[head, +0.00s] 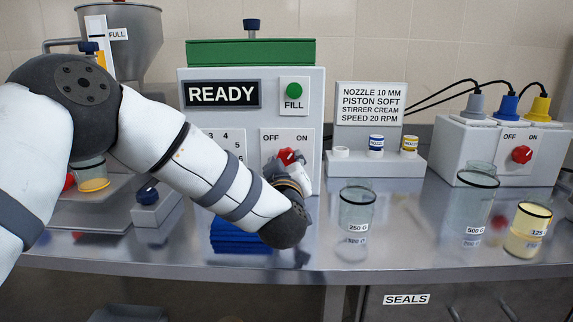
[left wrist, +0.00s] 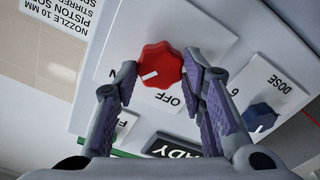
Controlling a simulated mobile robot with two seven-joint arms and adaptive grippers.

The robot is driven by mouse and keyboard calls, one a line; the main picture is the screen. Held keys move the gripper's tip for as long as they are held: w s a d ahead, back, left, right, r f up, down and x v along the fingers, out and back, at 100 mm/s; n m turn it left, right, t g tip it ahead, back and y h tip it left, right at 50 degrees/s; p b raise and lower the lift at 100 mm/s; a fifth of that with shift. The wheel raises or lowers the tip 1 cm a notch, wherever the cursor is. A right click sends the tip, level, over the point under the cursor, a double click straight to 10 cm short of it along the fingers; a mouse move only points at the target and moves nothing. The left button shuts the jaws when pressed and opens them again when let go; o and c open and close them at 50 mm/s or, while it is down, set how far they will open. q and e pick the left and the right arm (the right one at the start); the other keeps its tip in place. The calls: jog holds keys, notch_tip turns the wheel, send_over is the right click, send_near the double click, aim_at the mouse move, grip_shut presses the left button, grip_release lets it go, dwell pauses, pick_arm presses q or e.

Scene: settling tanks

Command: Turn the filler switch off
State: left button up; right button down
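The filler's red switch knob (head: 287,157) is on the front of the grey filler, between OFF on the left and ON on the right. In the left wrist view the knob (left wrist: 160,62) appears rotated in the picture, its white mark pointing roughly toward the ON side. My left gripper (head: 292,168) is at the knob in the head view. In the left wrist view its fingers (left wrist: 160,72) stand open on either side of the knob, very close to it; I cannot tell whether they touch. My right gripper is not in view.
A blue dose knob (left wrist: 259,117) sits beside the switch. The green FILL button (head: 294,90) is above it. A second box (head: 480,140) with a red OFF/ON knob stands right. Glass beakers (head: 357,208) stand on the steel counter. A nozzle stand (head: 371,163) is close right.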

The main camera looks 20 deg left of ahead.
pick_arm(q)
jog(key=shift+n, duration=0.4)
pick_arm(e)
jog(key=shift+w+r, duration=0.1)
pick_arm(q)
jog(key=shift+r+n+p, duration=0.1)
jog(key=shift+n+p, duration=0.25)
jog(key=shift+n, duration=0.65)
jog(key=n, duration=0.3)
jog(key=shift+n+p, duration=0.3)
jog(key=n, duration=0.3)
jog(key=shift+n, duration=2.2)
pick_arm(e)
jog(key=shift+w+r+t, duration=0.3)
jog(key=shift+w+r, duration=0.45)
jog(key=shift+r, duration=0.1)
pick_arm(q)
jog(key=o, duration=1.1)
jog(key=shift+d, duration=0.1)
jog(key=shift+o, duration=0.2)
